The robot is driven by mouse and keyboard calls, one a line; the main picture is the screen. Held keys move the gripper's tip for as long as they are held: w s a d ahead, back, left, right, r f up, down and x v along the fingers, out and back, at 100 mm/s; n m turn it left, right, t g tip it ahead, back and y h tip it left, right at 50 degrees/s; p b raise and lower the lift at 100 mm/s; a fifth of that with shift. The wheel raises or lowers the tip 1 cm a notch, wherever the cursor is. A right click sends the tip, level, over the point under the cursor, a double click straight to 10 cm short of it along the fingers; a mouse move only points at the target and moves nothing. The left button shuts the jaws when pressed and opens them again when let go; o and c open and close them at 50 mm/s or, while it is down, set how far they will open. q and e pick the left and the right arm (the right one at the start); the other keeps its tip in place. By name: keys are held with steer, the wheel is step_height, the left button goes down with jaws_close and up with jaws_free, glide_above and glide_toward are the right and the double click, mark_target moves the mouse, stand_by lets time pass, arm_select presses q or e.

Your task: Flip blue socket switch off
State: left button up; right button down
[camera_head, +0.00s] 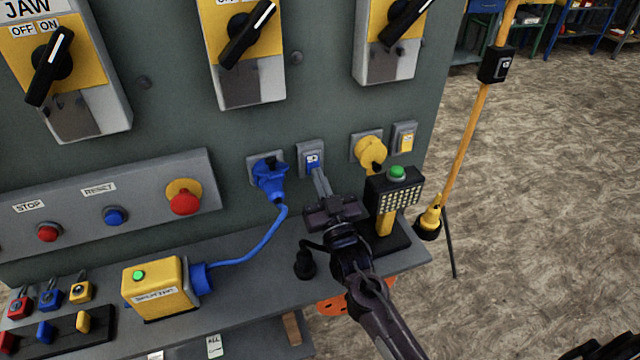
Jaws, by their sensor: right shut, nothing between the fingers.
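The blue socket switch (312,159) is a small blue rocker in a grey plate on the green panel, to the right of the blue socket. The blue socket (268,180) has a blue plug in it, with a blue cable running down to the yellow splitter box. My right gripper (321,184) is shut and empty. Its fingertips are just below the blue switch, close to its plate; I cannot tell whether they touch it. The rocker's lower part is partly hidden by the fingers. My left gripper is not in view.
A yellow socket (369,151) and a yellow switch (404,138) are to the right. A black box with a green button (397,173) stands close beside my right gripper. The yellow splitter box (158,288) sits on the grey shelf. Rotary switches line the panel above.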

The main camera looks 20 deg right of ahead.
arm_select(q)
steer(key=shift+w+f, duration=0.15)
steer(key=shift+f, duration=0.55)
arm_select(e)
steer(key=shift+w+f, duration=0.15)
steer(key=shift+f, duration=0.05)
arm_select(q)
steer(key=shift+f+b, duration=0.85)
arm_select(e)
steer(key=s+f, duration=0.2)
steer(key=s, duration=1.4)
steer(key=shift+s+d, duration=0.25)
steer(key=shift+s, duration=0.05)
